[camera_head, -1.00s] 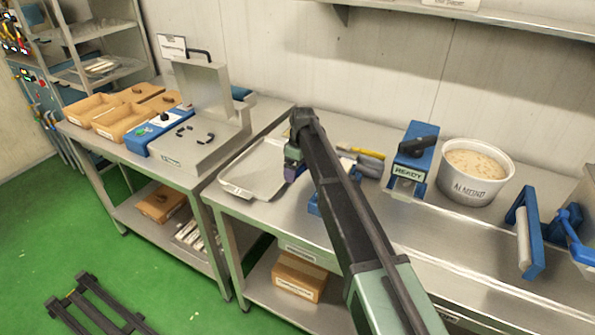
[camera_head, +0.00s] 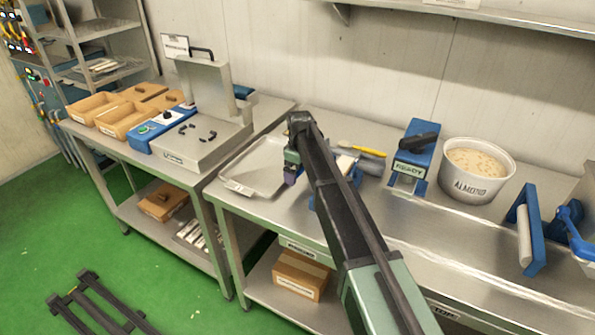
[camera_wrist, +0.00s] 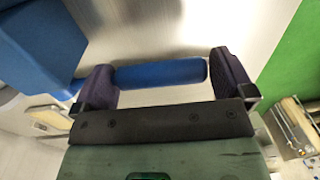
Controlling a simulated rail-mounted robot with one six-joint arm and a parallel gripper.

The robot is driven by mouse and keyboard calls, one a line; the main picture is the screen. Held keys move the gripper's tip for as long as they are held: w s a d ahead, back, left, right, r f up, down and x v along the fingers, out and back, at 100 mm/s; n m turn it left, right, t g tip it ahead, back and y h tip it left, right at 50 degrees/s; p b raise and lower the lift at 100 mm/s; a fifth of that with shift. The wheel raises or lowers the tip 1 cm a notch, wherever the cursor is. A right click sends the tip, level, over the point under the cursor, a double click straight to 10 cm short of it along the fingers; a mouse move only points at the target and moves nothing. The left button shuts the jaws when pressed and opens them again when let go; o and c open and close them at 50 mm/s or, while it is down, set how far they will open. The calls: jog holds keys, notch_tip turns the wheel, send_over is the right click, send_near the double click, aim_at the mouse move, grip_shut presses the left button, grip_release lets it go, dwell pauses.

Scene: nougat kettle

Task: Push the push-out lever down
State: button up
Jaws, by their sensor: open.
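My gripper (camera_head: 291,174) is low beside the blue fixture (camera_head: 322,200), which my arm mostly hides in the head view. In the wrist view my gripper (camera_wrist: 163,78) has its two purple fingers apart. A blue rounded bar (camera_wrist: 165,72), which looks like the push-out lever, runs crosswise between the fingers. Its free end is close to the right finger; its other end passes by the left finger. I cannot tell whether it touches either finger. A large blue block (camera_wrist: 40,45) stands at the upper left of the wrist view.
A metal tray (camera_head: 250,178) lies left of my gripper. A yellow-handled tool (camera_head: 362,150), a blue READY device (camera_head: 413,155) and an ALMOND tub (camera_head: 475,172) stand right of my arm. A blue frame (camera_head: 525,230) stands further right.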

notch_tip(320, 180, up, 11)
jog(key=p, duration=1)
jog(key=shift+w+d+f+p, duration=0.15)
jog(key=shift+w+p, duration=0.1)
jog(key=shift+p, duration=0.05)
jog(key=s+d+m, duration=0.4)
jog(key=s+d, duration=0.1)
jog(key=s, duration=0.6)
jog(key=s+d+f+m+b, duration=0.1)
jog(key=s+d+m, duration=0.3)
jog(key=s, duration=0.7)
jog(key=s+d+m, duration=0.4)
jog(key=s+d, duration=0.2)
jog(key=s, duration=0.5)
jog(key=shift+s+d+f+t, duration=0.2)
jog(key=shift+d+t, duration=0.1)
